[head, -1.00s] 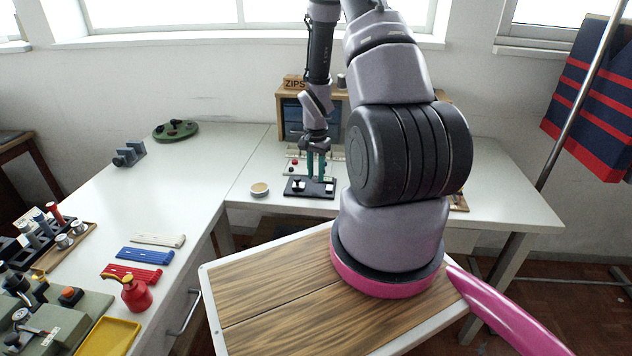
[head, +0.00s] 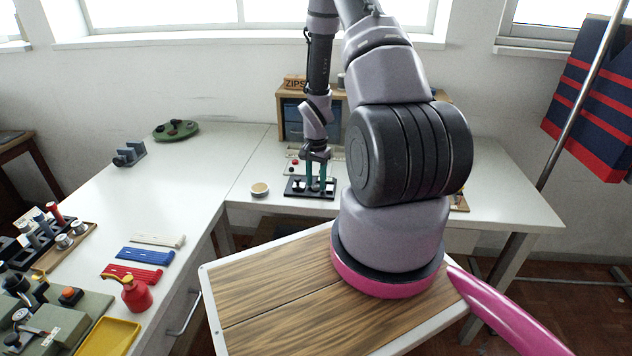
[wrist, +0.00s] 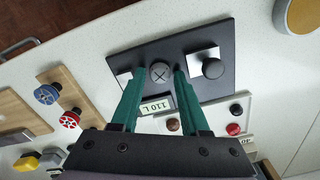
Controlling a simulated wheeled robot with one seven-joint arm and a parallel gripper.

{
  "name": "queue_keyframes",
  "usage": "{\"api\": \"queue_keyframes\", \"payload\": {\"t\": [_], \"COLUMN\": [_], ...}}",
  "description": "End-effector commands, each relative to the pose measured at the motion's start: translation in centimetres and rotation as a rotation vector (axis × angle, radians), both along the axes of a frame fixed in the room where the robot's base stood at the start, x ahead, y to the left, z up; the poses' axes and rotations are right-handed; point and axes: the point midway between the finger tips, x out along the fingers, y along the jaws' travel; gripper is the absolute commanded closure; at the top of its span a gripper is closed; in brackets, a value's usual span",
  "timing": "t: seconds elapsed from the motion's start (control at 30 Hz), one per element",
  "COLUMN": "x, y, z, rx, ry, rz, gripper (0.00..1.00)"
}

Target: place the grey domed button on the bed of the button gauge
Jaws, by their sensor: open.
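The button gauge (wrist: 218,94) is a dark flat plate with two light metal pieces and a dark round knob (wrist: 213,68). It also shows in the head view on the back table (head: 295,193). The grey domed button (wrist: 160,73), with a cross on its top, appears to lie on the bare bed between the light pieces. My gripper (wrist: 159,71) is open, its green fingertips on either side of the button with a small gap at each. In the head view my gripper (head: 319,188) is down at the gauge; the button cannot be made out there.
Wooden boards with a blue (wrist: 46,93) and a red wheel-shaped piece (wrist: 70,118) lie at the left. A round tin (head: 260,189) stands left of the gauge.

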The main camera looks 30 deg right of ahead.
Motion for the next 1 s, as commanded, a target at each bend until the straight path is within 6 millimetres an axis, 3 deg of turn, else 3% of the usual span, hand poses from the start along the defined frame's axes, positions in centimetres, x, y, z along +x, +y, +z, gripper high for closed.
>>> {"api": "queue_keyframes", "payload": {"t": [0.5,0.7,0.87,1.0], "x": [0.1,0.1,0.0,0.2], "y": [0.0,0.0,0.0,0.5], "z": [9.8,11.7,12.2,14.8], "rx": [-0.001,0.000,0.000,-0.008], "ry": [-0.004,-0.001,-0.002,-0.033], "rz": [-0.001,-0.001,0.001,0.025], "gripper": [0.55,0.55,0.55,0.55]}}
